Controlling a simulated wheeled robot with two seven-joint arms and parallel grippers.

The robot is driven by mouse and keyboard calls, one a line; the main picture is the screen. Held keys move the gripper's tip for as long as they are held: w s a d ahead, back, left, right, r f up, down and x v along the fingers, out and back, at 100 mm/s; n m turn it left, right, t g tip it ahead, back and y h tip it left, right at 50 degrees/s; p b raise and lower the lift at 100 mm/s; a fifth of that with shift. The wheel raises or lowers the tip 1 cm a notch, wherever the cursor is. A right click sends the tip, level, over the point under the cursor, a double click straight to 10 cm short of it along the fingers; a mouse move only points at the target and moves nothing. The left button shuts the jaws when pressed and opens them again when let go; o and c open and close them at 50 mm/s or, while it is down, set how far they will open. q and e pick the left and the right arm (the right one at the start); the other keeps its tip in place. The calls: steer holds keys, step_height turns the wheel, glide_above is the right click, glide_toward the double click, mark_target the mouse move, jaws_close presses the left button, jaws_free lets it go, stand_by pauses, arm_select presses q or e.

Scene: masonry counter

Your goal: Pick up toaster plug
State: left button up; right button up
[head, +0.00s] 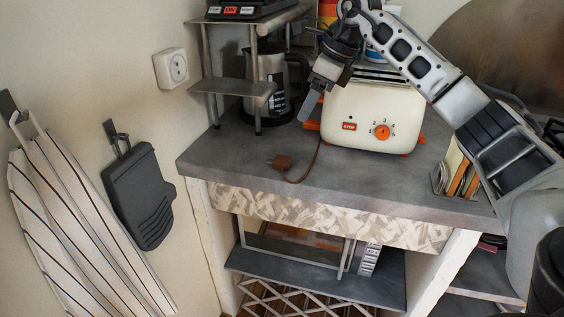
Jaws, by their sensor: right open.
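The toaster plug (281,161) is small and brown and lies on the grey counter (228,153). Its brown cord (313,162) curves to the right and up towards the toaster. The cream toaster (372,119) has an orange dial and stands behind and to the right of the plug. My right gripper (308,108) is open, above and to the right of the plug, in front of the toaster's left side. It points down and does not touch the plug. My left gripper is not in view.
A wall socket (171,68) is on the left wall. A metal rack (236,86) and a dark coffee pot (268,87) stand behind the plug. Books (459,172) stand at the right. The counter in front of the plug is clear.

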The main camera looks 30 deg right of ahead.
glide_above(282, 159)
steer(key=s+d, duration=0.2)
steer(key=f, duration=0.9)
steer(key=shift+w+a+p, duration=0.2)
steer(key=shift+p, duration=0.1)
steer(key=shift+p+x, duration=0.5)
steer(key=shift+x, duration=2.2)
steer(key=shift+s, duration=0.25)
steer(key=c, duration=1.1)
